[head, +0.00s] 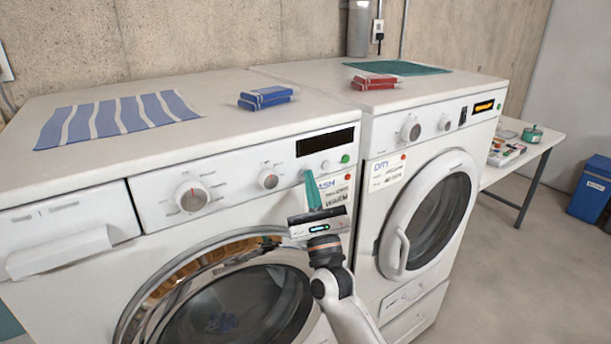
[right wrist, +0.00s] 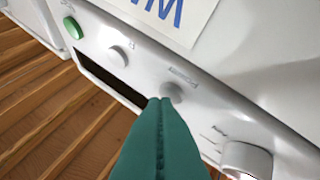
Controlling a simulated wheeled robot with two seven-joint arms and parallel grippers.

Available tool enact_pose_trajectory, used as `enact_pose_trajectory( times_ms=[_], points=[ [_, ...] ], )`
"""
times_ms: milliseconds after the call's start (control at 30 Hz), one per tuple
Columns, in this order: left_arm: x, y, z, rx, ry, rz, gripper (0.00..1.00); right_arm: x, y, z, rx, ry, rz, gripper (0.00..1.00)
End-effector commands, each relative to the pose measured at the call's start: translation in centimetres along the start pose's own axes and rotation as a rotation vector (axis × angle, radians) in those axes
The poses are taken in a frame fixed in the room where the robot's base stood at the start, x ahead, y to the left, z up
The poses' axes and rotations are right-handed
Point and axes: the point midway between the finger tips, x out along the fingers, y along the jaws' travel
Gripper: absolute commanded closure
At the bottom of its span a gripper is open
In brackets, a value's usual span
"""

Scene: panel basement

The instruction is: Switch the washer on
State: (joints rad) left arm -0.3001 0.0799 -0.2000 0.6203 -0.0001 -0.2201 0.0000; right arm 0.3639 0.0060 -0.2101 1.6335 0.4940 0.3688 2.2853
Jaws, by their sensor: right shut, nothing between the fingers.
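The white washer (head: 75,210) stands on the left, with a dark display (head: 325,141), a large dial (head: 192,196), a smaller knob (head: 268,179) and a green button (head: 345,158) on its panel. My right gripper (head: 310,173) is shut and empty, its teal fingers just in front of the panel below the display. In the right wrist view, the fingertips (right wrist: 161,101) are at or very near a small round button (right wrist: 172,92); I cannot tell if they touch. The green button (right wrist: 73,27) is farther left there, beyond another white button (right wrist: 117,55). My left gripper is out of view.
A white dryer (head: 385,225) with a lit orange display (head: 484,106) stands right of the washer. A striped cloth (head: 118,118) and blue boxes (head: 265,97) lie on the washer; red boxes (head: 375,82) lie on the dryer. A side table (head: 540,138) and blue bin (head: 590,190) are at right.

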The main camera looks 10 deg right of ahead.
Motion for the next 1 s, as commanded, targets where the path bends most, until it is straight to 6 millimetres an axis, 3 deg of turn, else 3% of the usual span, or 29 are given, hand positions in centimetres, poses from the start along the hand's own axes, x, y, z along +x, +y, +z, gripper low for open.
enact_pose_trajectory(
  times_ms=[700,1000],
  points=[
    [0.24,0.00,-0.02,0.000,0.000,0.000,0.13,0.23,-0.14,0.09,0.000,0.001,0.000,1.00],
    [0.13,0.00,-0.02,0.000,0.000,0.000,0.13,-0.54,0.40,-0.43,0.000,0.000,0.000,1.00]
  ],
)
